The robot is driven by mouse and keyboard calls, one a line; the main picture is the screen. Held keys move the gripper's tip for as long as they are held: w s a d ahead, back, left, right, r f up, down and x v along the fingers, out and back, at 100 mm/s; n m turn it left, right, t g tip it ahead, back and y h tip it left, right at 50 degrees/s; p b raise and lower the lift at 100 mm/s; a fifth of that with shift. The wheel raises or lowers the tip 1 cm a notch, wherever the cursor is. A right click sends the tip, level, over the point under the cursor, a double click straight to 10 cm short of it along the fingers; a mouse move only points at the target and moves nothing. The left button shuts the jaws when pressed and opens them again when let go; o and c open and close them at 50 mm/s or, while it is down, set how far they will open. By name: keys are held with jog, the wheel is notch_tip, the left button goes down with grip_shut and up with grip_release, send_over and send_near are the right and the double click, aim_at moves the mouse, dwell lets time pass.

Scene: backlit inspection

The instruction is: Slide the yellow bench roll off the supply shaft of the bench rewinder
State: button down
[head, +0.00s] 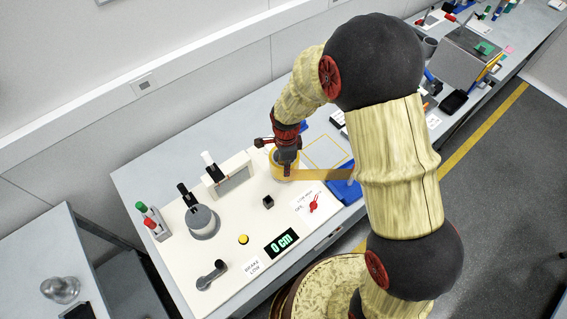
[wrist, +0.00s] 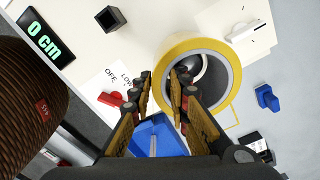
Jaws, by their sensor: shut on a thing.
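The yellow bench roll (head: 279,176) sits at the far right end of the pale bench rewinder (head: 222,243). In the wrist view the roll (wrist: 217,48) shows as a yellow ring around a grey core. My gripper (head: 286,167) is at the roll from above. In the wrist view my gripper (wrist: 162,82) straddles the roll's near wall, one finger outside and one inside the opening, shut on it. A dark and pale end, probably the supply shaft, shows partly inside the core; the finger hides some of it. An amber strip (head: 322,174) runs right from the roll.
A grey reel (head: 202,222) stands on the rewinder's left part. A red switch (head: 314,204), a black post (head: 268,201) and a "0 cm" display (head: 282,243) are nearby. A blue object (head: 343,191) lies right of the roll.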

jog(key=shift+r+p, duration=1.4)
jog(key=shift+r, duration=1)
